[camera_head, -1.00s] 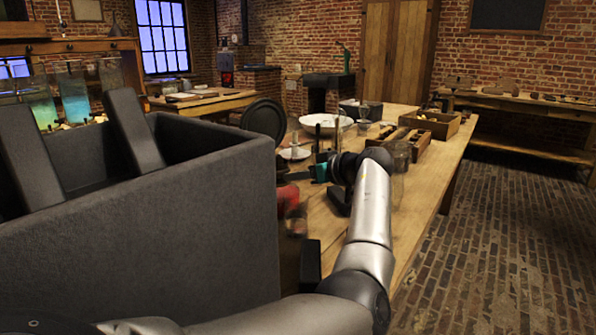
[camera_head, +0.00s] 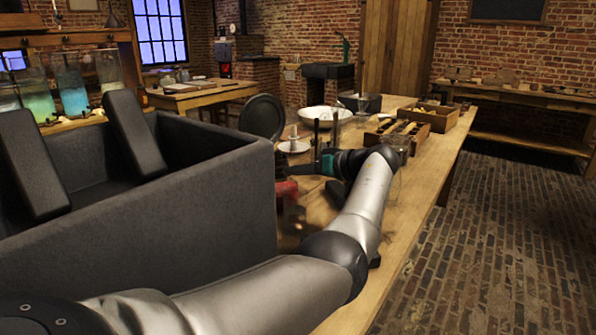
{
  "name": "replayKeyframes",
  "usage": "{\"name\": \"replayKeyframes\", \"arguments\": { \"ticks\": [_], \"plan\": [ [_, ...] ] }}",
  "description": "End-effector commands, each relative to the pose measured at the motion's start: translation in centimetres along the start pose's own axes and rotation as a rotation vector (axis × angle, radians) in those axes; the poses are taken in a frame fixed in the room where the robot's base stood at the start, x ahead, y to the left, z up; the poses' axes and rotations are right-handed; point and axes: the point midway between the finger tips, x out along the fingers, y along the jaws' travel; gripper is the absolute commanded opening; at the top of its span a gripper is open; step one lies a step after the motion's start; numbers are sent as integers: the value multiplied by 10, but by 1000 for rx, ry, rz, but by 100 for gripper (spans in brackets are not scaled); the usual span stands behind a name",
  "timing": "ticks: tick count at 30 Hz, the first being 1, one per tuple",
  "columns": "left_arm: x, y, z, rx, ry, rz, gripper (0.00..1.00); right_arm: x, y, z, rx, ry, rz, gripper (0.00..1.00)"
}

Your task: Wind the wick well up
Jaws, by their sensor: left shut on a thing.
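My left gripper (camera_head: 300,169) reaches over the wooden workbench (camera_head: 417,205). Its arm comes in from the lower left and bends away from me to a teal-banded wrist. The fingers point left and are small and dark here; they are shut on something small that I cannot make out. A red object (camera_head: 287,190), possibly a lamp, stands just below and in front of the fingers, partly hidden by a dark grey wall. I cannot see a wick or its winding knob clearly. My right gripper is not in view.
A large dark grey open box shape (camera_head: 150,215) close to me blocks the left. Behind the gripper are a white bowl (camera_head: 324,113), a pale saucer (camera_head: 293,147) and a dark round disc (camera_head: 262,118). Wooden boxes (camera_head: 430,117) stand to the right. The bench's right edge is clear.

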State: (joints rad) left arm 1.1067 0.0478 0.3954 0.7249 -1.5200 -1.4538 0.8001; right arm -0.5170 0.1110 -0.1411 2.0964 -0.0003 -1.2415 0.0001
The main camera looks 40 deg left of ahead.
Motion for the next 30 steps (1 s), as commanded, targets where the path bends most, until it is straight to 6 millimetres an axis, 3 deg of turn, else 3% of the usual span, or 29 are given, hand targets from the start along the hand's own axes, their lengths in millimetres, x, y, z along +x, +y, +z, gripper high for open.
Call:
{"name": "replayKeyframes", "arguments": {
  "ticks": [12,13,20,30],
  "plan": [
    [0,0,0,4,-1,-3,0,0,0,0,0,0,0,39],
    [0,0,0,4,-1,-3,29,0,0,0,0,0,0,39],
    [0,0,0,4,-1,-3,55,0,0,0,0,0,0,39],
    [-3,0,0,5,0,-1,56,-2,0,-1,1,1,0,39]
  ]
}}
